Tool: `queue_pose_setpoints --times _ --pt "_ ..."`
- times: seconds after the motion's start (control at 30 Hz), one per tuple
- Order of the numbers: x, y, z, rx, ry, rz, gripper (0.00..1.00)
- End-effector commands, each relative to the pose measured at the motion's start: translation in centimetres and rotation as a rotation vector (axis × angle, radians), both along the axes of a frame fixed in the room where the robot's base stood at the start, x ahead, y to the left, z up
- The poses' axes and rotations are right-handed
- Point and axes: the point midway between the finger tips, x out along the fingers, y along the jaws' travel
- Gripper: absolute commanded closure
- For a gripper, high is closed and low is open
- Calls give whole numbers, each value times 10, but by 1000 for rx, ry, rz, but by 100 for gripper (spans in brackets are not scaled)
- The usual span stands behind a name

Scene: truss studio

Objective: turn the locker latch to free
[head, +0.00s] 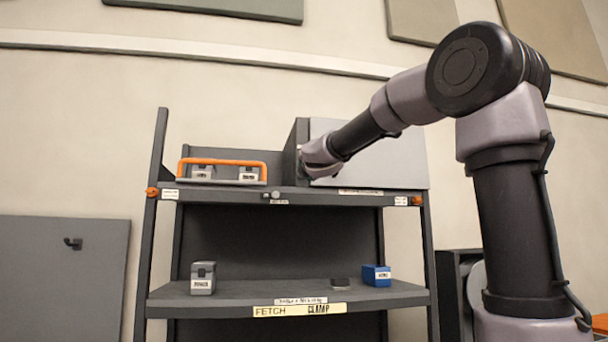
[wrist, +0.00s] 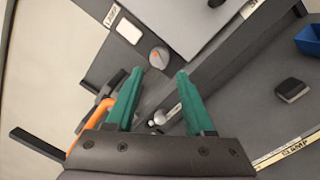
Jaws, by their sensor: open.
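The locker (head: 375,150) is a dark box with a pale grey door on the right part of the rack's top shelf. In the wrist view a round grey disc with an orange mark (wrist: 158,58), which looks like the latch, sits on a dark panel beside the pale door (wrist: 175,22). My gripper (wrist: 160,73) is open, its green fingertips on either side of the disc's near edge with nothing held. I cannot tell whether they touch it. In the head view my gripper (head: 318,170) is at the locker's left front edge and the disc is hidden.
An orange-handled carrier (head: 222,162) with small grey boxes stands left on the top shelf (head: 235,190). A silver knob (wrist: 156,118) is below, at the shelf front. The lower shelf holds a grey box (head: 203,278), a dark block (head: 340,284) and a blue box (head: 377,275).

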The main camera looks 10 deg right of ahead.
Motion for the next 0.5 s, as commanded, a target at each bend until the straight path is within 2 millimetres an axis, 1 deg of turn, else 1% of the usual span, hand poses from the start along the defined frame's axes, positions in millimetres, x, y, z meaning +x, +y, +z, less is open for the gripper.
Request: queue_pose_setpoints --times 0.03,0.2,0.33,0.5 --pt "-11 1 0 1 -1 1 47" --pt "-37 2 -3 1 0 1 47" --pt "-47 2 -5 0 1 1 47" --pt "-49 2 -5 1 1 0 47"
